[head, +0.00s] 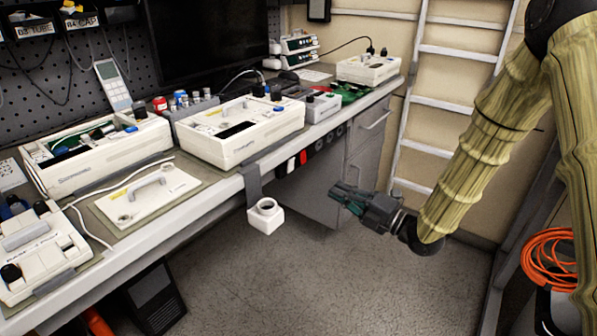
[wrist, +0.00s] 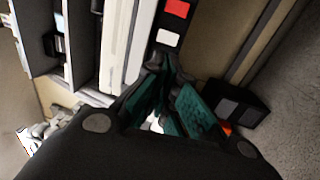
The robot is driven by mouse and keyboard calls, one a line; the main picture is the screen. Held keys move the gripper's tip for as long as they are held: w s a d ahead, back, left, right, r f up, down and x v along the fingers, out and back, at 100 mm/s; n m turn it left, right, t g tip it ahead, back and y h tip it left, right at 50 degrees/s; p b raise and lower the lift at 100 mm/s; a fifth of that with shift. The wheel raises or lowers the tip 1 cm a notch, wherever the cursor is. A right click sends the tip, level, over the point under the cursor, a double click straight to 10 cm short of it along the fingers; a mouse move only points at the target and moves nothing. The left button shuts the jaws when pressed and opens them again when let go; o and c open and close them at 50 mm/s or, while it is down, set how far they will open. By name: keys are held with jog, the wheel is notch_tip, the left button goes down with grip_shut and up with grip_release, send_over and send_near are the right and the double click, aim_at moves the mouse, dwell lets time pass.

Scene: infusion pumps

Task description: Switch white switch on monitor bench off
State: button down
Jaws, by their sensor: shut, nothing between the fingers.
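A white switch (head: 291,163) sits on the front edge of the bench (head: 217,193), between a red switch (head: 303,157) and a dark one. The wrist view shows the white switch (wrist: 167,37) on a dark strip below the red switch (wrist: 176,8). I cannot tell which way it is set. My gripper (head: 341,196) is black with green pads, shut and empty. It hangs in free air in front of the bench, right of and lower than the switch in the head view. In the wrist view its fingertips (wrist: 164,62) lie just below the white switch, apparently apart from it.
A white cup-like holder (head: 266,214) juts from the bench front, left of my gripper. White pump cases (head: 240,133) stand on the bench. A grey drawer cabinet (head: 368,142) and a ladder (head: 433,103) are behind. The floor (head: 330,280) before the bench is clear.

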aim_at(286, 163)
jog(key=x, duration=1.4)
jog(key=shift+b, duration=0.35)
jog(key=shift+a+r, duration=0.1)
jog(key=shift+w+a+r+p, duration=0.1)
jog(key=shift+a+r+p, duration=0.05)
jog(key=shift+p, duration=0.25)
jog(key=shift+h, duration=0.3)
jog(key=r+v, duration=0.2)
jog(key=v, duration=1.1)
jog(key=shift+d+r, duration=0.25)
jog(key=shift+d, duration=0.2)
